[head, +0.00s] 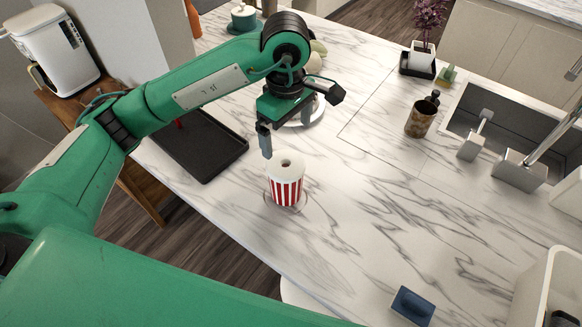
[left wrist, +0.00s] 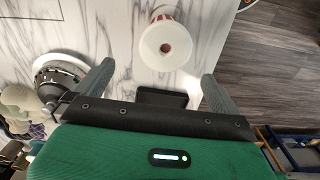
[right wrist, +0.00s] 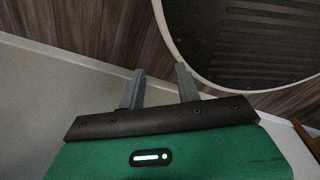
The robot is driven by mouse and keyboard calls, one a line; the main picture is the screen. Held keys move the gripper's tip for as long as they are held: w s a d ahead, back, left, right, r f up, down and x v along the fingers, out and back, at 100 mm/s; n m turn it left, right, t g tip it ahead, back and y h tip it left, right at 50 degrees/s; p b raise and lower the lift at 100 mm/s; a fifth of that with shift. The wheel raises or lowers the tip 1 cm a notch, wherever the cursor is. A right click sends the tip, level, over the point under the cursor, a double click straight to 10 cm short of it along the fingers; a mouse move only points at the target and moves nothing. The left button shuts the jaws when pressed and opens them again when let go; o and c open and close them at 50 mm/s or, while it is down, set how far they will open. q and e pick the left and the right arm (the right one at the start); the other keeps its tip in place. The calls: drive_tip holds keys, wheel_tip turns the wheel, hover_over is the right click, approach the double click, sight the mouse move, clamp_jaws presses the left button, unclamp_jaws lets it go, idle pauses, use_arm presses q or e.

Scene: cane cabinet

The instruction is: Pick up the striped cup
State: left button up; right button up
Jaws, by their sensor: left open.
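The striped cup (head: 286,187) has red and white stripes and a white lid with a dark hole. It stands upright on a small clear round coaster (head: 303,207) on the marble counter. In the left wrist view the cup (left wrist: 165,45) shows from above, lid first, ahead of the fingers and between their lines. My left gripper (head: 287,130) is open and empty, above and just behind the cup, apart from it. Its fingers also show in the left wrist view (left wrist: 158,70). My right gripper (right wrist: 160,70) has its fingers apart with nothing between them, away from the cup.
A black tray (head: 200,145) lies left of the cup, and a white plate (head: 310,112) is behind my left gripper. A blue sponge (head: 413,305) lies at front. The counter right of the cup is clear.

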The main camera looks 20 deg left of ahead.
sight(286, 159)
use_arm(q)
drive_tip(key=f+p, duration=0.1)
drive_tip(key=f, duration=0.1)
drive_tip(key=s+f+p, duration=0.1)
drive_tip(key=f, duration=0.2)
drive_tip(key=shift+w+f+p, duration=0.2)
drive_tip(key=shift+f+p, duration=0.1)
drive_tip(key=shift+f, duration=0.9)
drive_tip(key=shift+s+f+p, duration=0.1)
drive_tip(key=shift+f+p, duration=0.4)
drive_tip(key=shift+f, duration=0.05)
wheel_tip(286, 159, down, 4)
drive_tip(key=p, duration=0.2)
drive_tip(key=shift+s+a+r+p, duration=0.1)
drive_tip(key=shift+p, duration=0.2)
drive_tip(key=shift+f, duration=0.45)
use_arm(e)
drive_tip(key=s+r, duration=0.3)
drive_tip(key=r, duration=0.3)
drive_tip(key=shift+s, duration=0.25)
use_arm(q)
drive_tip(key=c, duration=1.1)
use_arm(e)
drive_tip(key=shift+w+r, duration=0.15)
drive_tip(key=shift+w, duration=0.05)
